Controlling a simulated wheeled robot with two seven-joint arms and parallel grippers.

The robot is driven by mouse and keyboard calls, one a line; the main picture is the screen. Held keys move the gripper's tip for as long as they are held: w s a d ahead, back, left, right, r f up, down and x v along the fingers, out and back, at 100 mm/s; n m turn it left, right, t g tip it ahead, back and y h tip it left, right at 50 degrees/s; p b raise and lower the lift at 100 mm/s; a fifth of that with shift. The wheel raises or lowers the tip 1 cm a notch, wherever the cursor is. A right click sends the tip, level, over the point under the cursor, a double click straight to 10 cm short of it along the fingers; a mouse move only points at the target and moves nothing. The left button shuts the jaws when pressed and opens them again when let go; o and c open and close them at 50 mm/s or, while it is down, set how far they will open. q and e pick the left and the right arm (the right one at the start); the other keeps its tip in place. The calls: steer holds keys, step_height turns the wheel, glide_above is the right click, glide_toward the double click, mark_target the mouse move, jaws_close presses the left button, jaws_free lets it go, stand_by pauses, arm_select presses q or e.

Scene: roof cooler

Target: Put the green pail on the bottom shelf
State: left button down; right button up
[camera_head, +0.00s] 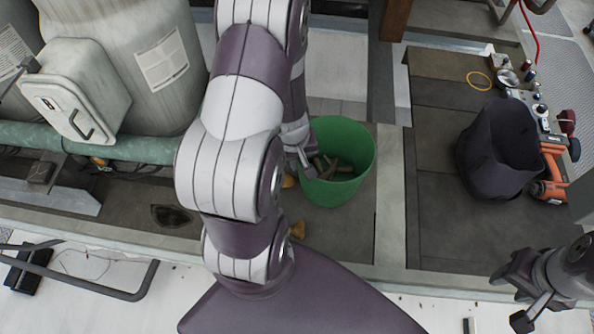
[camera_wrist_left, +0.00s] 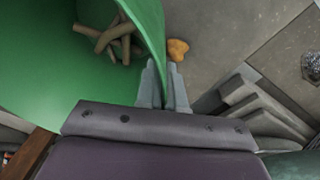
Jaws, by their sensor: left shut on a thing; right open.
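The green pail (camera_head: 346,185) stands in the middle of the head view, on or just above a grey-brown shelf surface (camera_head: 340,235). It holds several brown stick-like pieces. In the left wrist view the pail (camera_wrist_left: 60,60) fills the upper left, and its wall runs between the fingers of my left gripper (camera_wrist_left: 163,85). My left gripper (camera_head: 306,165) is shut on the pail's left rim in the head view, partly hidden by my arm. My right gripper (camera_head: 517,295) is open and empty at the lower right, away from the pail.
A dark fabric bucket (camera_head: 497,150), an orange power tool (camera_head: 551,170) and a yellow ring (camera_head: 479,81) are on the right-hand surface. A large grey tank (camera_head: 150,60) and a green pipe (camera_head: 130,148) are at the left. Small orange pieces (camera_head: 298,230) lie near the pail.

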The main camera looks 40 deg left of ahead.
arm_select(q)
step_height(320, 180, down, 4)
steer(key=shift+a+f+b, duration=0.15)
steer(key=shift+f+b, duration=0.05)
steer(key=shift+b, duration=0.8)
steer(key=c, duration=1.7)
jaws_free()
steer(key=shift+s, duration=0.15)
steer(key=o, duration=0.4)
steer(key=shift+o, duration=0.2)
